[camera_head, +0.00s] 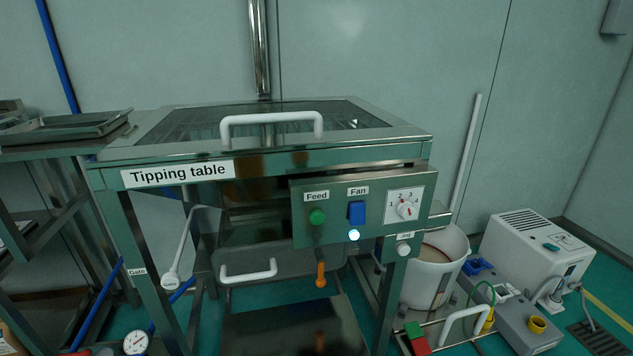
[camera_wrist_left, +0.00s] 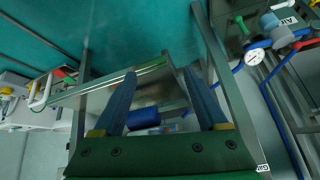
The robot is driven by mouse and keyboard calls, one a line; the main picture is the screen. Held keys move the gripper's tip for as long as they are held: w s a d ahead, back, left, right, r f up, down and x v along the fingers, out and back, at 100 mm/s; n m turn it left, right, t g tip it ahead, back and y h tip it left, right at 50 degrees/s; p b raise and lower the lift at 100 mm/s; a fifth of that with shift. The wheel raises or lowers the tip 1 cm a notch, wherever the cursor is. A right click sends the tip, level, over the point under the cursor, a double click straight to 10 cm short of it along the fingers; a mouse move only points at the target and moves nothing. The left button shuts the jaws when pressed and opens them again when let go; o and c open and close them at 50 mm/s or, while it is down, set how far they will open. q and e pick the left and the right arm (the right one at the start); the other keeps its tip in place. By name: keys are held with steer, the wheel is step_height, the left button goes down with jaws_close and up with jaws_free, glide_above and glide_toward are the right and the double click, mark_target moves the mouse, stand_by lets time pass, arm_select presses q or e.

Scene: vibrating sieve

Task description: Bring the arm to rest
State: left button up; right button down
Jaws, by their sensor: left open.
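My left gripper (camera_wrist_left: 160,74) shows in the left wrist view, with two dark blue fingers spread apart. It is open, and I see nothing held between the fingers. Metal frame bars and a blue part (camera_wrist_left: 143,118) show behind the fingers; I cannot tell how far away they are. Neither of my arms shows in the head view. My right gripper is in neither view.
The tipping table (camera_head: 270,160) stands in the middle, with a white lid handle and a control panel (camera_head: 350,208). A white bucket (camera_head: 435,265) and a white machine (camera_head: 535,252) are at the right. A metal tray (camera_head: 65,128) rests at the left.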

arm_select(q)
steer(key=s+d+f+m+g, duration=0.1)
steer(key=s+d+g, duration=0.2)
steer(key=s, duration=0.4)
step_height(320, 180, down, 15)
steer(key=a+g, duration=0.1)
steer(key=a, duration=0.1)
steer(key=s+a+f, duration=0.4)
steer(key=s+f, duration=0.6)
steer(key=f, duration=0.1)
steer(key=s+d+r+g+p, duration=0.1)
steer(key=s+r+p, duration=0.1)
steer(key=r+p, duration=1.1)
steer(key=s+d+r+p, duration=0.2)
steer(key=s+r+p, duration=0.1)
steer(key=r+p, duration=1)
steer(key=shift+d+m+g+h+p, duration=0.3)
steer(key=shift+g+p, duration=0.1)
steer(key=shift+p, duration=0.25)
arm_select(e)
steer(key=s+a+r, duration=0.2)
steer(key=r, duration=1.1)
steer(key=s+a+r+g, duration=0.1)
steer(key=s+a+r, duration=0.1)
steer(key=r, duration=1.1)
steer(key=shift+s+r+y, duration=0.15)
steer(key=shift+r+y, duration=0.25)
